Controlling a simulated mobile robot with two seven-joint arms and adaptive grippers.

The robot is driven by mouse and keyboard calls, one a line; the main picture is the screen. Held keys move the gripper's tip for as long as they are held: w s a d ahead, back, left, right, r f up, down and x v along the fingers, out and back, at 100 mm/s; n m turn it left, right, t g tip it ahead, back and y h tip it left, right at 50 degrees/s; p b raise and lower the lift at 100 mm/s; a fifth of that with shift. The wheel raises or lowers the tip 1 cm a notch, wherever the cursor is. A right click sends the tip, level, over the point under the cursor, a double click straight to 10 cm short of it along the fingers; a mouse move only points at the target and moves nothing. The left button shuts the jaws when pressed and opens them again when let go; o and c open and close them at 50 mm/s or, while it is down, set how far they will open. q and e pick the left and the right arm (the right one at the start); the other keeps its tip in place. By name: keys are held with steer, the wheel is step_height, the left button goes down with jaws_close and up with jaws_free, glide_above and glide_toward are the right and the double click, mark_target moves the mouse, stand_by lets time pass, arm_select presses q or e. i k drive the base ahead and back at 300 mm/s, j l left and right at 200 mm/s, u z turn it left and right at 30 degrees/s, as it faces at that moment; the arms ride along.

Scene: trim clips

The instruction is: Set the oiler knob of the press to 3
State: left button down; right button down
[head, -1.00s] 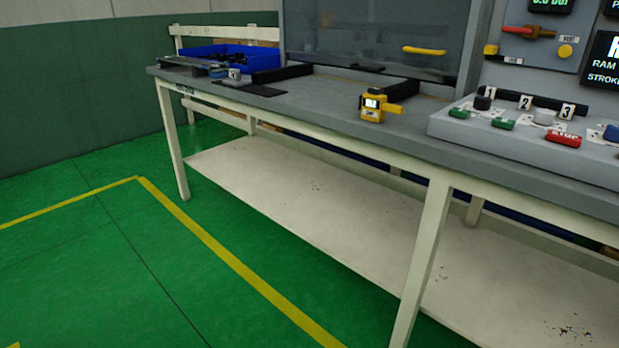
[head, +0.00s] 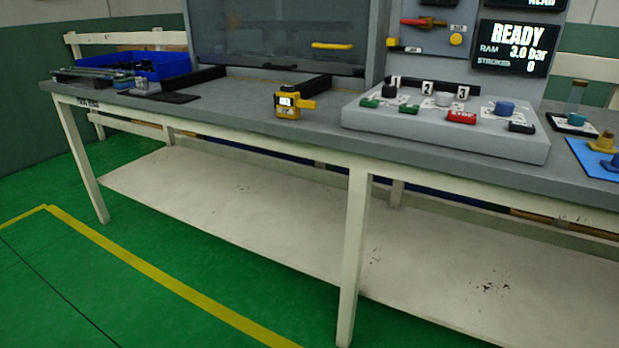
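The press stands on a grey workbench (head: 230,112). Its sloped control panel (head: 440,143) carries a black knob (head: 389,91), a grey knob (head: 443,98) and a blue knob (head: 504,107), with plates 1, 2 and 3 behind them. To the right, a small black-based unit has a teal knob (head: 577,119) and a clear upright tube (head: 577,92). I cannot tell for certain which knob is the oiler knob, and no dial setting is readable. Neither of my grippers is in view.
A display (head: 514,47) reads READY, 3.0 bar, strokes 0. A red STOP button (head: 461,117) is on the panel. A yellow device (head: 289,101) and blue bin (head: 145,64) stand on the bench. A blue mat (head: 590,160) lies far right. The green floor (head: 200,260) in front is clear.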

mark_target(575, 119)
steer(key=z, duration=1.3)
steer(key=k+l+z, duration=0.1)
steer(key=l+z, duration=0.2)
